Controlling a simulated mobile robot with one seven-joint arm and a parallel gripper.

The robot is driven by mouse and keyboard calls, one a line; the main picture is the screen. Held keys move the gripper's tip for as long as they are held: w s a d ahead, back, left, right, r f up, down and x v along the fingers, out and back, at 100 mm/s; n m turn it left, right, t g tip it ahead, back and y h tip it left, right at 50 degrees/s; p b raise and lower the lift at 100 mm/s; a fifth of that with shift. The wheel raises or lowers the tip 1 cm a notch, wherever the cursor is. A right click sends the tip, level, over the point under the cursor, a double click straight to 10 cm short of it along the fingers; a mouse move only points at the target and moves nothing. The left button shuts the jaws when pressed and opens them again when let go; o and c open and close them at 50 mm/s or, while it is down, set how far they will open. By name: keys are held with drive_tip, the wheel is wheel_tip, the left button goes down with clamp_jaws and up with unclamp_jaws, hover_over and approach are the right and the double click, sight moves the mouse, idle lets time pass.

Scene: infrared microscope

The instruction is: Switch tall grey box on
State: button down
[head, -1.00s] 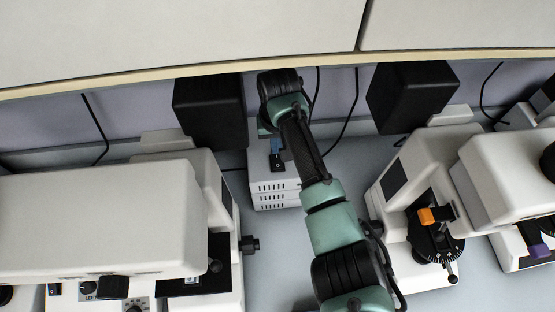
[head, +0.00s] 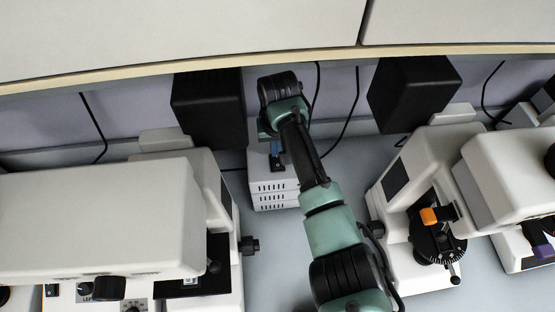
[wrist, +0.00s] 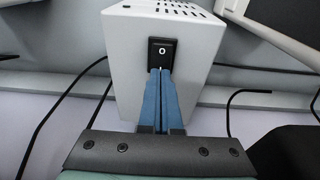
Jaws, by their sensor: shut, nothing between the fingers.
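The tall grey box (head: 272,197) stands on the bench in the middle of the head view, with vent slots low on its near face. In the wrist view the box (wrist: 125,60) fills the upper middle, and its black rocker switch (wrist: 163,48) with a white 0 mark faces the camera. My gripper (wrist: 160,72) is shut and empty. Its blue fingertips are at the lower edge of the switch; I cannot tell whether they touch it. In the head view my gripper (head: 276,152) is over the box and largely covers the switch.
Black boxes (head: 208,108) (head: 412,92) stand on both sides behind. White microscopes (head: 95,220) (head: 500,170) flank my arm. A shelf (head: 180,40) overhangs the back. Cables (head: 354,110) hang along the wall.

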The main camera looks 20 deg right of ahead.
drive_tip(key=shift+f, duration=0.2)
drive_tip(key=shift+r, duration=0.1)
wheel_tip(320, 180, up, 7)
drive_tip(key=p, duration=0.7)
idle(0.6)
